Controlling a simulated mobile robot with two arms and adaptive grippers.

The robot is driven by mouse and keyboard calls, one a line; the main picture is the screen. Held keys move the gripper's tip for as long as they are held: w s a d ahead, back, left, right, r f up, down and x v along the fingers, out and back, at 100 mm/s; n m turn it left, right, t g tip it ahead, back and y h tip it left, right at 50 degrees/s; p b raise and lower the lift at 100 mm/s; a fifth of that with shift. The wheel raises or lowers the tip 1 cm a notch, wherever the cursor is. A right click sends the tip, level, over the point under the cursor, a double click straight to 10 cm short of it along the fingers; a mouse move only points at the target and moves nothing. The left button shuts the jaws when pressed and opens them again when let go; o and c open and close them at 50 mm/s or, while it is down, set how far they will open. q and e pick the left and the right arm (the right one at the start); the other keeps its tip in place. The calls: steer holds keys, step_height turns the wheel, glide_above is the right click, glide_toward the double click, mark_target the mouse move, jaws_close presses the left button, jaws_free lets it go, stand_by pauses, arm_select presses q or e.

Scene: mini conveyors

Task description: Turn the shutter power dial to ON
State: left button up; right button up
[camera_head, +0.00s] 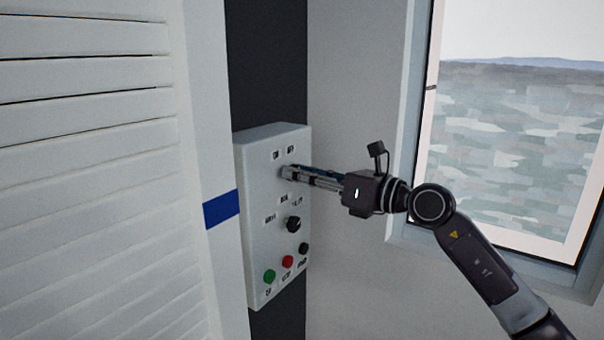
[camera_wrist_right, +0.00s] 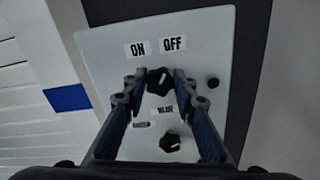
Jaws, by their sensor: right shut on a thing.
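The shutter power dial (camera_wrist_right: 160,81) is a black knob in the upper part of a light grey control box (camera_head: 263,215). In the right wrist view the ON label (camera_wrist_right: 138,50) is above it to the left and the OFF label (camera_wrist_right: 173,44) above it to the right. I cannot tell clearly which label its pointer faces. My right gripper (camera_head: 287,172) reaches the box from the right and is shut on this dial, one finger on each side. In the head view the fingers hide the dial. My left gripper is out of view.
A second black dial (camera_head: 293,224) sits below on the box, with a green button (camera_head: 269,276), a red button (camera_head: 287,262) and a black button (camera_head: 304,249) underneath. White slatted shutter (camera_head: 90,170) stands at left, a window (camera_head: 515,130) at right.

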steer(key=shift+f+n+b, duration=0.15)
steer(key=shift+n+b, duration=0.25)
steer(key=shift+b, duration=0.35)
steer(key=shift+c, duration=0.6)
steer(key=shift+s+a+n+b, duration=0.1)
steer(key=shift+n+b, duration=2.65)
steer(key=shift+b, duration=0.15)
steer(key=shift+s+a+n+b, duration=0.1)
steer(key=shift+n+b, duration=2.65)
steer(key=shift+b, duration=0.15)
steer(key=o, duration=1.2)
steer(key=shift+c, duration=0.2)
steer(key=shift+d, duration=0.1)
